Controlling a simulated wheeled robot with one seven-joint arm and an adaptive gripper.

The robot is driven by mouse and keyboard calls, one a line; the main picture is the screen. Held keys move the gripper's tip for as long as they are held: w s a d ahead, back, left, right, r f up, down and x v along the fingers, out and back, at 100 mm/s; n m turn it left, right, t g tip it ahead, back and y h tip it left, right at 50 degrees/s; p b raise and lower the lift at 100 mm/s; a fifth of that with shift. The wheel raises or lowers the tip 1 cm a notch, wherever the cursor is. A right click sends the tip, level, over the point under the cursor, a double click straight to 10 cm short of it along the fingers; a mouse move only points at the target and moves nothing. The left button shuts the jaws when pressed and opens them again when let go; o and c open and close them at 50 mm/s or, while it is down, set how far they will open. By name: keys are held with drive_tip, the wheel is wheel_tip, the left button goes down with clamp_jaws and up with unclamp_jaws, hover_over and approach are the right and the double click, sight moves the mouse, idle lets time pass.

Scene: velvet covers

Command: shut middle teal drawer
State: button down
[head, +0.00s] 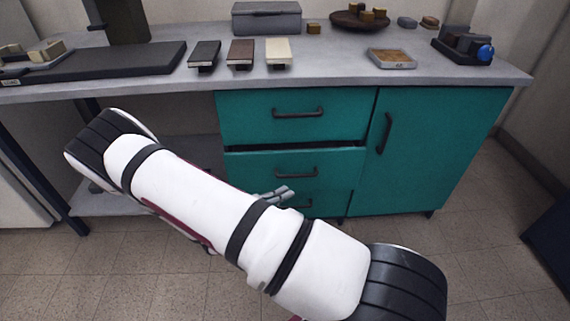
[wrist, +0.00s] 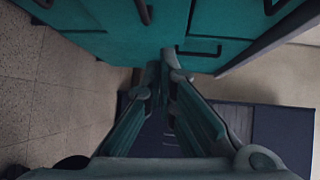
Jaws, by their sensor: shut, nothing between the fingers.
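The middle teal drawer (head: 258,173) is in the cabinet's left column, below the top drawer (head: 255,115). A dark gap runs along its upper edge, and its front appears to stand slightly proud. Its dark bar handle (head: 297,173) is visible. My gripper (head: 286,191) shows behind my white arm, overlapping the lower part of this drawer front in the head view. In the wrist view my gripper (wrist: 165,68) has its fingers together and empty, pointing at the teal fronts. I cannot tell whether the tips touch.
A teal door (head: 435,150) is to the right, closed. The grey countertop (head: 340,75) above holds a grey box (head: 266,18), several blocks and trays. Tiled floor in front is open.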

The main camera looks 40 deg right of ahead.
drive_tip(key=w+a+r+t+h, duration=0.1)
drive_tip(key=w+a+t, duration=0.1)
drive_tip(key=n+b, duration=0.1)
drive_tip(key=b, duration=0.4)
approach(303, 155)
drive_tip(key=d, duration=0.4)
drive_tip(key=shift+w+d+f, duration=0.1)
drive_tip(key=shift+w+d, duration=0.2)
drive_tip(key=shift+w, duration=0.1)
